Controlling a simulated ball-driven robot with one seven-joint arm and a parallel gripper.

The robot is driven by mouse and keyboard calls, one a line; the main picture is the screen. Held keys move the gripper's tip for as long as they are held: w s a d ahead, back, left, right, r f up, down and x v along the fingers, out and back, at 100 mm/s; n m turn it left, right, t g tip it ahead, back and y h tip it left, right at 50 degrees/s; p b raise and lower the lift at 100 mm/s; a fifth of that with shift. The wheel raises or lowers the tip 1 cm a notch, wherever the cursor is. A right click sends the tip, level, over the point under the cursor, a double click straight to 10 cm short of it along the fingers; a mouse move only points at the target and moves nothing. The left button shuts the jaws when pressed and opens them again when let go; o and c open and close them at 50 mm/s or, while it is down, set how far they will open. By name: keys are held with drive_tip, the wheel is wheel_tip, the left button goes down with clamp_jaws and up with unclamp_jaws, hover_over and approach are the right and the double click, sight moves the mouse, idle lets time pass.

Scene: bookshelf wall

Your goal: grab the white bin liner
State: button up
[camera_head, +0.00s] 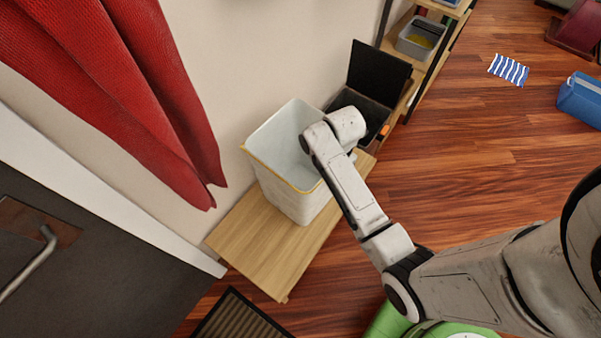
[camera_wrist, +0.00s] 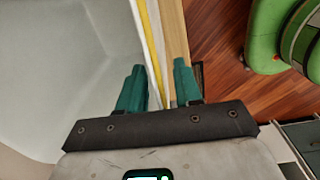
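The white bin liner (camera_head: 283,150) is a tall, open-topped white container with a yellow rim. It stands upright on a wooden bench against the wall in the head view. In the wrist view its pale inside (camera_wrist: 60,70) fills the left, and its yellow rim (camera_wrist: 153,40) runs down between the fingers. My gripper (camera_wrist: 160,68) has two teal fingers spread apart, one on the inner side of the rim and one on the outer side. No contact with the wall is visible. In the head view my wrist is over the bin's right edge and hides the fingers.
The wooden bench (camera_head: 262,250) carries the bin, with a dark open box (camera_head: 362,108) just behind it. A red curtain (camera_head: 140,80) hangs at the left. A shelf (camera_head: 432,60) stands beyond. A striped cloth (camera_head: 508,69) and blue bag (camera_head: 580,98) lie on the open floor.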

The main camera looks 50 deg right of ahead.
drive_tip(key=shift+f, duration=0.55)
clamp_jaws()
